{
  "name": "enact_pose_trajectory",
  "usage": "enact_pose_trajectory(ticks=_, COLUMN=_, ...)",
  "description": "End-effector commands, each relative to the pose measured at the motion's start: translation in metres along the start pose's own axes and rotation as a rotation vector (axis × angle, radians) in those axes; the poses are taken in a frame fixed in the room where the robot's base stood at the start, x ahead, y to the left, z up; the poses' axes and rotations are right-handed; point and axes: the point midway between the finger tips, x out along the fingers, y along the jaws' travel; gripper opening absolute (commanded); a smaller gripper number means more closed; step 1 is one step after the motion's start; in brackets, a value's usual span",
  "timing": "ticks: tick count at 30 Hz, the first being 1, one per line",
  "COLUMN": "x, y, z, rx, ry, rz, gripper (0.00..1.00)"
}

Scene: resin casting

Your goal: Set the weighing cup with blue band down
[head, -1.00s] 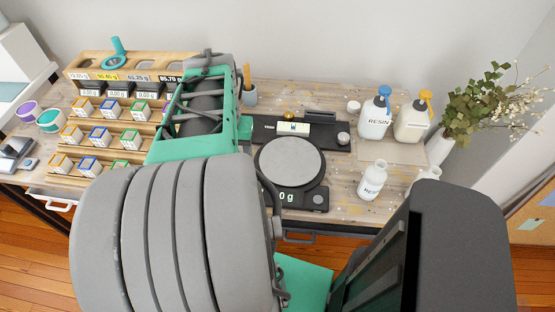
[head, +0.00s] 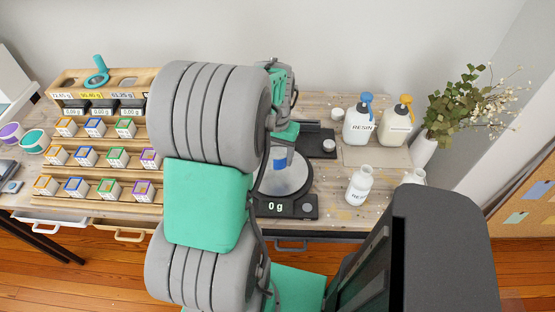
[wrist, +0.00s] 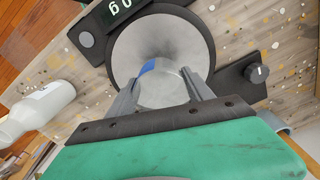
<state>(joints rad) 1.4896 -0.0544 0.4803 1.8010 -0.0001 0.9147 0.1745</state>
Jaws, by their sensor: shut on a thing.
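The weighing cup with blue band (head: 280,158) is at the round pan of the black scale. It also shows in the wrist view (wrist: 161,88), clear grey with part of its blue band. My gripper (wrist: 167,88) is shut on it, one finger on each side. The scale's grey round pan (head: 290,183) lies right under the cup in the head view, and its display reads 0 g. I cannot tell whether the cup's base touches the pan. In the head view my arm hides the left part of the scale.
A resin bottle (head: 359,186) stands right of the scale. Two pump bottles, one blue-topped (head: 359,125) and one orange-topped (head: 395,125), stand behind it. A wooden rack (head: 75,158) with small colour-marked boxes fills the left. Bare tabletop shows between the scale and the resin bottle.

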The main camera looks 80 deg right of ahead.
Motion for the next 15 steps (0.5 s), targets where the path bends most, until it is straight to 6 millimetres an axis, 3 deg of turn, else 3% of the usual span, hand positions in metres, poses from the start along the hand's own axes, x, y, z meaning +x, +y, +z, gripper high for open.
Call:
enact_pose_trajectory(ticks=6, x=0.033, y=0.000, z=-0.003, rx=0.000, ry=-0.002, rz=0.000, gripper=0.15)
enact_pose_trajectory(ticks=15, x=0.037, y=0.000, z=-0.003, rx=0.000, ry=0.000, rz=0.000, gripper=0.15)
